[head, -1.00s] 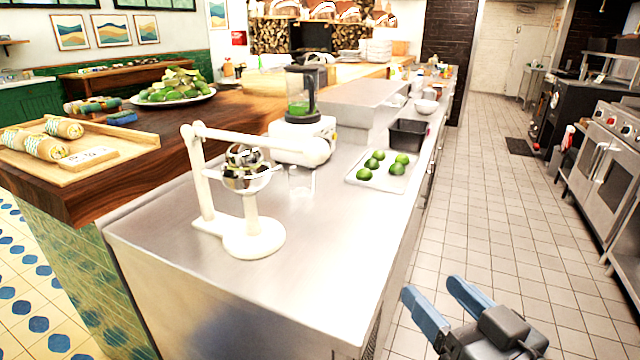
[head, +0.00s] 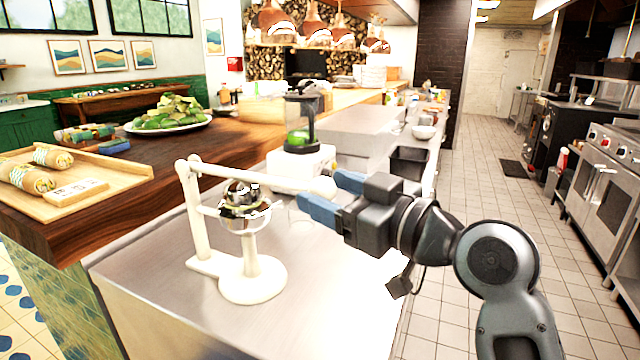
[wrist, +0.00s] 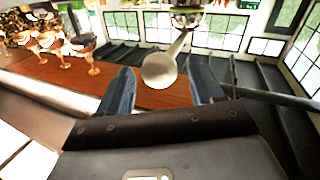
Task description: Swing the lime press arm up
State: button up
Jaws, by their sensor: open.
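The cream lime press (head: 252,279) stands upright on the steel counter. Its arm (head: 258,178) reaches from the post at the left to a rounded end at the right, roughly level and sloping slightly down. A shiny metal cup sits under the arm. My gripper (head: 326,195) is open beside the arm's rounded end, its blue fingers pointing left. In the wrist view the rounded end of the press arm (wrist: 160,70) shows between the two open fingers (wrist: 158,88). I cannot tell whether they touch it.
A blender (head: 300,125) stands behind the press. A black bin (head: 408,161) is behind my gripper. A wooden tray with wraps (head: 100,195) and a plate of limes (head: 168,124) lie on the wooden counter at left. The tiled aisle at right is clear.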

jog(key=shift+x, duration=1.15)
grip_shut()
